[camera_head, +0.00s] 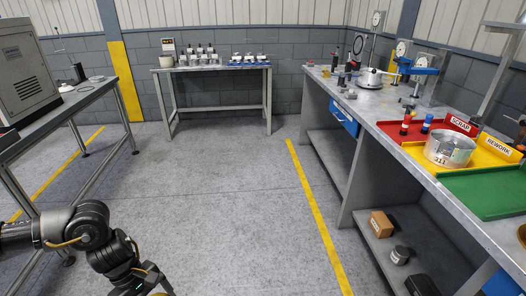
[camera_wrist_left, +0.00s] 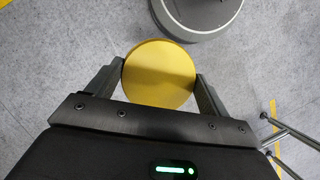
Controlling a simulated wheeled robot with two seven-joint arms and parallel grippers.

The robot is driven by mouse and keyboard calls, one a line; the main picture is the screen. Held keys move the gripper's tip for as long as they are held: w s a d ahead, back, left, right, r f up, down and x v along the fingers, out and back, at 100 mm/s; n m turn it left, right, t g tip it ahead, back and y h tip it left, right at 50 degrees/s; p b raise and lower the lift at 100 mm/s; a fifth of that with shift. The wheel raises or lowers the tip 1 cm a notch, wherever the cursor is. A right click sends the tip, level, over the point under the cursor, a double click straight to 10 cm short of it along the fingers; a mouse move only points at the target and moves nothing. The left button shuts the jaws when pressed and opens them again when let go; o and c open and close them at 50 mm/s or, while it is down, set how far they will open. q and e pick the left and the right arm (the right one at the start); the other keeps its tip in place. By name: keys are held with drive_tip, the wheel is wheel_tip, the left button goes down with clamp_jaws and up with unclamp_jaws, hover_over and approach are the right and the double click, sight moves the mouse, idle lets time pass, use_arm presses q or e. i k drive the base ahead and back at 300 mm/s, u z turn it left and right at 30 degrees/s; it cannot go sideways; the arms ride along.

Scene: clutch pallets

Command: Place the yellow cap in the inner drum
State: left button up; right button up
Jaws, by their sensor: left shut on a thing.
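The yellow cap (camera_wrist_left: 158,74) is a flat yellow disc held between the two fingers of my left gripper (camera_wrist_left: 161,76), which are shut on its sides. Grey floor lies beneath it in the left wrist view. In the head view only a sliver of the cap (camera_head: 163,293) shows at the bottom edge, beside my left arm. A silver round drum (camera_head: 450,149) with dark marks on its side stands at the right, by the yellow REWORK tray; I cannot tell if it is the inner drum. My right gripper is not in view.
The right bench (camera_head: 372,109) also bears a red SCRAP tray (camera_head: 388,129), the yellow tray (camera_head: 465,160), a green tray (camera_head: 490,190) and red and blue bottles. A left bench (camera_head: 80,97) and a back table (camera_head: 212,70) stand around open floor (camera_head: 220,180).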

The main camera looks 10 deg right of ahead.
sight(450, 143)
drive_tip(key=i, duration=1.35)
drive_tip(key=z, duration=3)
